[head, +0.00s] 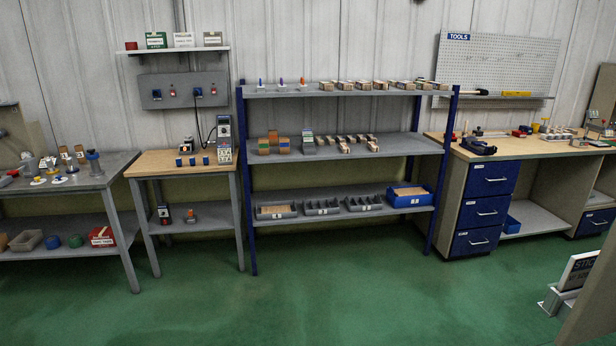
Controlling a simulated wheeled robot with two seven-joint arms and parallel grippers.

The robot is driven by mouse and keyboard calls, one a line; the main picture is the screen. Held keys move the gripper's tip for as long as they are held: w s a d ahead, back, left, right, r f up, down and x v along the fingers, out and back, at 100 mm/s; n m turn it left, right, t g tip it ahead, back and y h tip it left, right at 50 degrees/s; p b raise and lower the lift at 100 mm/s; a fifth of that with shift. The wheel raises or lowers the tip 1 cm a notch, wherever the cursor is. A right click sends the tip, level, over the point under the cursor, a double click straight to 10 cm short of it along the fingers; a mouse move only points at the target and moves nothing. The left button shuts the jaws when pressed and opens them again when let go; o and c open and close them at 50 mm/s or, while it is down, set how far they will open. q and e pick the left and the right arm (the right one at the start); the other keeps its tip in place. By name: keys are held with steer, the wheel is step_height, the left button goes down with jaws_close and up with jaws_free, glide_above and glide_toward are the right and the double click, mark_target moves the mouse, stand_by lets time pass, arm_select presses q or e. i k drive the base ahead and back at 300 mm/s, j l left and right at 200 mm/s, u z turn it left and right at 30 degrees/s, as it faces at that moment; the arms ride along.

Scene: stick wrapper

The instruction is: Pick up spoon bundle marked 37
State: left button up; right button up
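Small wrapped bundles (350,140) lie in rows on the middle shelf of the blue-post shelving unit (400,146). More bundles (372,86) lie along its top shelf. Their marks are too small to read, so I cannot tell which one, if any, is marked 37. Neither of my grippers shows in the head view.
Bins (277,212) and a blue crate (409,197) stand on the unit's bottom shelf. A wooden table (160,164) and a grey bench (106,178) stand left; a workbench with blue drawers (487,210) stands right. A sign (577,271) is at lower right.

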mark_target(372, 145)
steer(key=i+j, duration=0.15)
steer(key=i, duration=0.4)
steer(key=i+j, duration=0.15)
steer(key=i, duration=0.4)
steer(key=i+j+u, duration=0.1)
steer(key=i, duration=0.45)
steer(key=i+z, duration=0.3)
steer(key=i, duration=0.55)
steer(key=i+j+z, duration=0.25)
steer(key=i, duration=0.6)
steer(key=i+z, duration=0.2)
steer(key=i, duration=0.95)
